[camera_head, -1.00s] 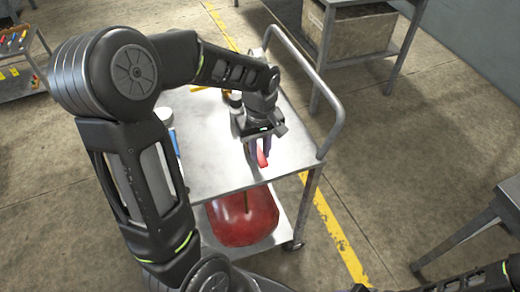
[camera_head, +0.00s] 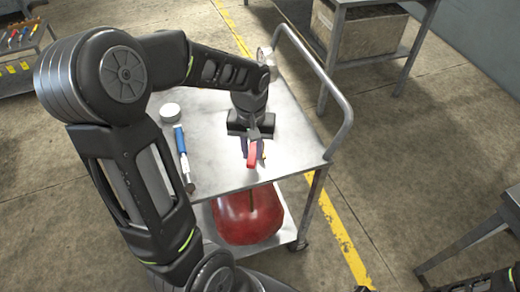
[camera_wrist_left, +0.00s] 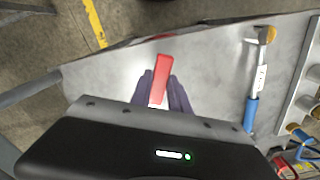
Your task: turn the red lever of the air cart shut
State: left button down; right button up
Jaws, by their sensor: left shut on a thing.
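The red lever (camera_head: 252,156) stands over the top shelf of the air cart (camera_head: 222,171), near its front edge. My left gripper (camera_head: 252,147) reaches down onto it and is shut on it. In the left wrist view the red lever (camera_wrist_left: 163,72) sticks out past the two dark fingers of the left gripper (camera_wrist_left: 163,96), which sit on either side of its near, pale part. The lever's base and valve are hidden. A red tank (camera_head: 246,216) rests on the cart's lower shelf.
A hammer with a blue handle (camera_head: 181,141) lies at the cart's left side, near a white round container (camera_head: 171,112). The cart's tube handle (camera_head: 324,84) rises at the right. A shelf with a bin (camera_head: 352,32) stands behind.

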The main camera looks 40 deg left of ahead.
pick_arm(q)
jog(key=a+m, duration=0.1)
jog(key=m, duration=0.1)
jog(key=s+a+m, duration=0.1)
jog(key=a, duration=0.1)
jog(key=shift+m, duration=0.4)
jog(key=a+m, duration=0.2)
jog(key=shift+m, duration=0.3)
jog(key=a+m, duration=0.2)
jog(key=m, duration=0.1)
jog(key=shift+w+a+m, duration=0.2)
jog(key=shift+a+m, duration=0.1)
jog(key=shift+w+a+m, duration=0.3)
jog(key=shift+a+m, duration=0.2)
jog(key=shift+m, duration=0.25)
jog(key=shift+w+a+m, duration=0.25)
jog(key=shift+a+m, duration=0.25)
jog(key=shift+m, duration=0.25)
jog(key=shift+r, duration=0.1)
jog(key=c, duration=1.2)
grip_release()
jog(key=shift+c, duration=0.2)
